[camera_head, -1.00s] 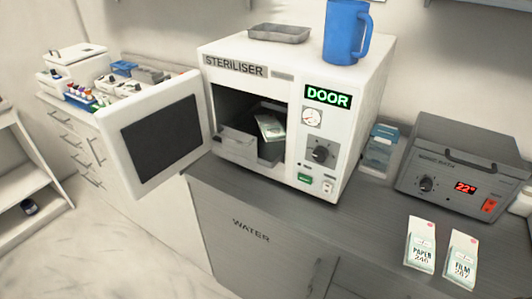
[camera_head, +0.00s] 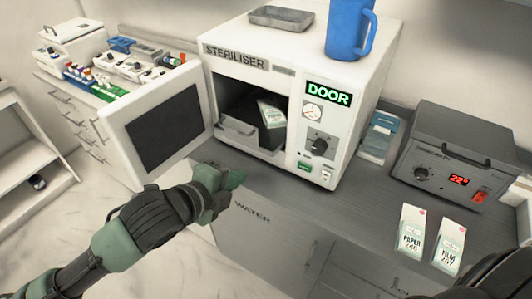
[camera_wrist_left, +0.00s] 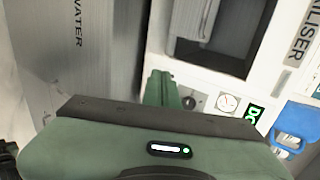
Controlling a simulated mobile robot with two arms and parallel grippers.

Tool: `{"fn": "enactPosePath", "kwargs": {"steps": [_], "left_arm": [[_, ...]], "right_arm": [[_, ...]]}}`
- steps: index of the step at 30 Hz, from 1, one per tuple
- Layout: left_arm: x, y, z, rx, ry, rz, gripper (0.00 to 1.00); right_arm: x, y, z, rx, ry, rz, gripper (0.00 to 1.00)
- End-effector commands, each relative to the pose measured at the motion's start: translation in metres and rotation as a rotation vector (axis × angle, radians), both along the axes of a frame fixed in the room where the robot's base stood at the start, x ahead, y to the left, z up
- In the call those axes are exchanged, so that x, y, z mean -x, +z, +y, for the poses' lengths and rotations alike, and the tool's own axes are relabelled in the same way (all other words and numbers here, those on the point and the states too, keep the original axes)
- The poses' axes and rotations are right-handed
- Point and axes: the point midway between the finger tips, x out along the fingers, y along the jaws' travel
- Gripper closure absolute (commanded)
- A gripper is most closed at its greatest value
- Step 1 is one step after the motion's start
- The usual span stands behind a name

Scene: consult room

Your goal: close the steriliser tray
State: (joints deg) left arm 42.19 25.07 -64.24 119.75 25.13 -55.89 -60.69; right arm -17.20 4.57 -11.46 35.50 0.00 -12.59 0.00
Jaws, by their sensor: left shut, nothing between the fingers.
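The white steriliser (camera_head: 232,64) stands on the grey counter with its door (camera_head: 110,130) swung open to the left. Its grey metal tray (camera_head: 238,136) sits in the dark chamber, with its front end out at the opening. A white and green packet (camera_head: 270,113) lies in the tray. My left gripper (camera_head: 236,178) is shut and empty, in front of and below the tray, apart from it. In the left wrist view the green fingers (camera_wrist_left: 160,88) point toward the steriliser front, and the tray (camera_wrist_left: 213,57) shows beyond them. My right gripper is out of view.
A blue jug (camera_head: 349,30) and a metal dish (camera_head: 281,18) stand on top of the steriliser. A grey device (camera_head: 450,155) and two packets, paper (camera_head: 411,228) and film (camera_head: 448,246), are on the counter (camera_head: 330,205) at right.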

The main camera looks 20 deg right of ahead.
Motion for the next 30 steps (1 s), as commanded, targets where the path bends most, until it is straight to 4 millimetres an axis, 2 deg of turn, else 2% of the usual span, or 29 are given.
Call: {"fn": "enactPosePath", "kwargs": {"steps": [5,16,22,30], "left_arm": [[-0.011,-0.009,-0.016,0.0,-0.001,0.002,1.0],[-0.052,-0.046,-0.067,0.002,0.001,0.003,1.0],[-0.069,-0.046,-0.09,0.003,0.001,0.001,1.0],[-0.077,-0.048,-0.099,0.004,0.001,0.0,1.0]], "right_arm": [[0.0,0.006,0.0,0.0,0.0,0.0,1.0],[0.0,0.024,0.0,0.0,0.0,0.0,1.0],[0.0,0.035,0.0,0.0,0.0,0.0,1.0],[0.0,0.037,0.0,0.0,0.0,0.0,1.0]]}}
